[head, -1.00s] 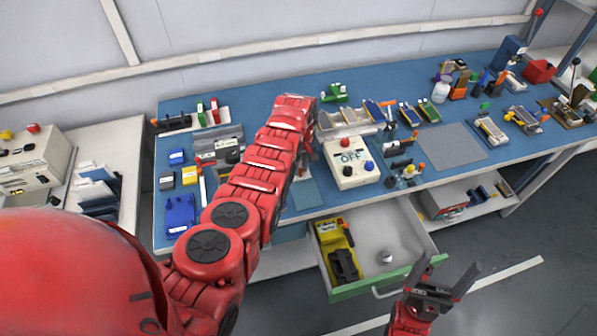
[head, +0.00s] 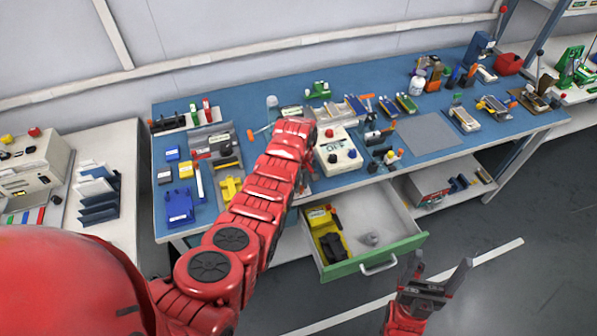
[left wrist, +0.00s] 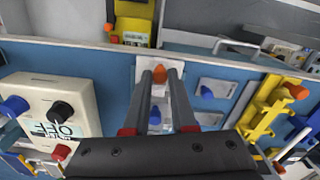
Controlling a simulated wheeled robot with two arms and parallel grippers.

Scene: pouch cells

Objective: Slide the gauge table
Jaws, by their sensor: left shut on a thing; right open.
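In the left wrist view my left gripper (left wrist: 160,80) is shut on a small orange-tipped piece (left wrist: 159,71) on a narrow pale plate (left wrist: 142,78). A blue piece (left wrist: 155,115) shows on the plate between the fingers. I take this plate to be the gauge table, but cannot be sure. In the head view my red left arm hides that gripper and the plate. My right gripper (head: 432,280) is open and empty, in front of the bench beside the drawer.
A white box (head: 338,150) reading OFF stands beside the left arm; it also shows in the left wrist view (left wrist: 75,85). An open drawer (head: 400,228) juts out below, holding a yellow device (head: 325,232). A yellow fixture (head: 230,188) lies left of the arm. A grey mat (head: 428,135) is bare.

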